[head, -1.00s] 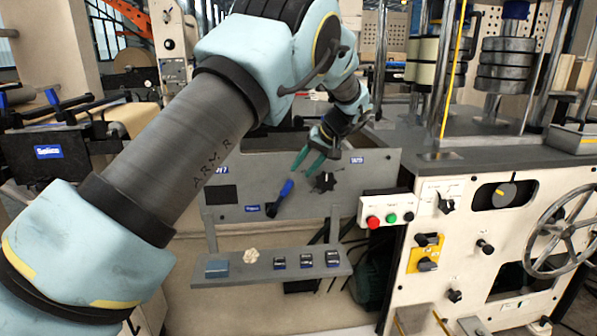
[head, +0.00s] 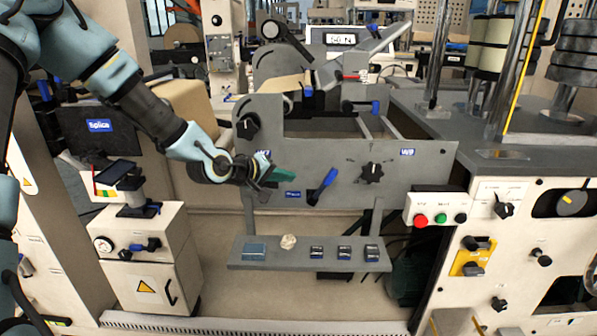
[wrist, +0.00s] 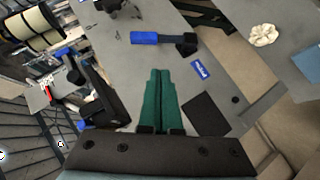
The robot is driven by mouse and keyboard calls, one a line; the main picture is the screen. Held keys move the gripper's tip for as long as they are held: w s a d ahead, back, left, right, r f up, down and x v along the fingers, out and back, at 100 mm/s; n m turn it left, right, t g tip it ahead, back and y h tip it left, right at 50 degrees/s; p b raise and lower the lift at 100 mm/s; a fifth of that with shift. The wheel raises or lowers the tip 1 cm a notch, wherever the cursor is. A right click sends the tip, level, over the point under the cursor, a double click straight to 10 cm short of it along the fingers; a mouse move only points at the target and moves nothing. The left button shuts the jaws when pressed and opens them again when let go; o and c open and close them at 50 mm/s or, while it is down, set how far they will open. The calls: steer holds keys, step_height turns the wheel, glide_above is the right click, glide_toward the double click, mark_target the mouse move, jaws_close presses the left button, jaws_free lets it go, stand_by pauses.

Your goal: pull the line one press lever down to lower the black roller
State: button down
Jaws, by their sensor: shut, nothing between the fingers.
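A blue-handled lever (head: 322,186) on a black pivot sits on the grey front panel (head: 300,160). Its handle slants up to the right from the pivot in the head view. In the wrist view the blue handle (wrist: 158,38) lies beyond the fingertips, apart from them. My gripper (head: 290,174) is just left of the lever in the head view, in front of the panel. Its green fingers (wrist: 159,72) are together and empty. I cannot pick out the black roller with certainty.
A black star knob (head: 372,172) is right of the lever. A small shelf (head: 300,264) below the panel carries several blocks and a crumpled pale piece (head: 288,241). A button box (head: 436,209) stands at the right. The splice stand (head: 150,255) is at the left.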

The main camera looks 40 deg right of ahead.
step_height(320, 180, up, 3)
steer(key=a+h, duration=0.1)
steer(key=p, duration=0.2)
glide_toward(322, 186)
steer(key=w+d+r, duration=0.3)
steer(key=d, duration=0.2)
steer(key=shift+s+d+f+n+t+p, duration=0.3)
steer(key=shift+s+d+f+n+p, duration=0.1)
steer(key=shift+s+d+f+p, duration=0.6)
steer(key=shift+d, duration=0.3)
